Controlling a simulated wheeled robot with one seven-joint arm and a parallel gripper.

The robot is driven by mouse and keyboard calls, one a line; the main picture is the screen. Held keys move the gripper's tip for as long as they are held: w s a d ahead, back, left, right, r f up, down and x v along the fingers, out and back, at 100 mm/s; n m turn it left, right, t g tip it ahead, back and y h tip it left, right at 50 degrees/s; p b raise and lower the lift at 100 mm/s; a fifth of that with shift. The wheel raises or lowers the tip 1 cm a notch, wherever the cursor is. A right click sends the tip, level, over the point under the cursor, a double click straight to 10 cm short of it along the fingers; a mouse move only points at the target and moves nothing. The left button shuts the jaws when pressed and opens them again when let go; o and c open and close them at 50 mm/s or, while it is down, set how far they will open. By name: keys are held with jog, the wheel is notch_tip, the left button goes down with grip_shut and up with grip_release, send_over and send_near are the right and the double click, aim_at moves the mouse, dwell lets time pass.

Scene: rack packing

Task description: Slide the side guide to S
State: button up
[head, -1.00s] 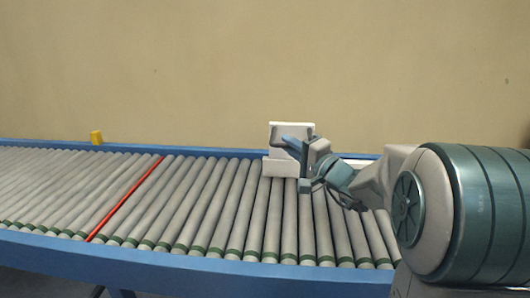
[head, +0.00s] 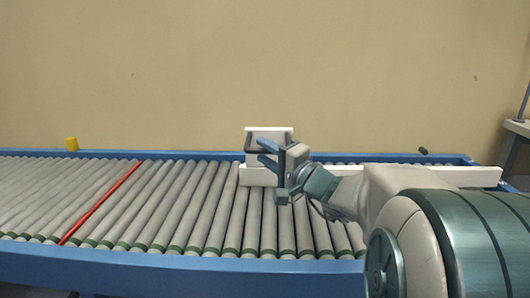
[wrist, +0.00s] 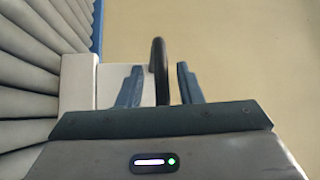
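The side guide is a long white rail (head: 450,174) along the far edge of the roller conveyor, with a raised white block (head: 270,132) at its left end. A dark upright handle (wrist: 160,68) stands at the block in the wrist view. My gripper (head: 275,166) is at the front of the block, and its middle part hides some of the rail. In the wrist view my gripper (wrist: 159,85) is open, with one finger on each side of the handle and a visible gap on both sides. No mark reading S is legible.
The conveyor (head: 215,215) has grey rollers and a blue frame (head: 190,268). A red line (head: 100,203) crosses the rollers at left. A small dark knob (head: 423,151) is at far right.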

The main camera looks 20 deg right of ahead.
jog(key=shift+s+d+r, duration=0.1)
jog(key=shift+s+d, duration=0.15)
jog(key=shift+s, duration=0.15)
jog(key=p+v, duration=0.1)
jog(key=v, duration=1.2)
jog(key=shift+p, duration=0.35)
jog(key=s+a+r+n+g+p, duration=0.2)
jog(key=s+a+n+g+p, duration=0.15)
jog(key=a+g+p, duration=0.45)
jog(key=s+a+r+n+g+p, duration=0.25)
jog(key=s+a+g+p, duration=0.3)
jog(key=p, duration=0.45)
jog(key=s+d+r+n+h+p, duration=0.2)
jog(key=r+h+p, duration=0.6)
jog(key=p, duration=0.5)
jog(key=d+r+n+g, duration=0.1)
jog(key=n, duration=0.1)
jog(key=shift+s+d+r+n+h+p, duration=0.2)
jog(key=shift+d+r+n+h+p, duration=0.1)
jog(key=shift+d+n+h+p, duration=0.1)
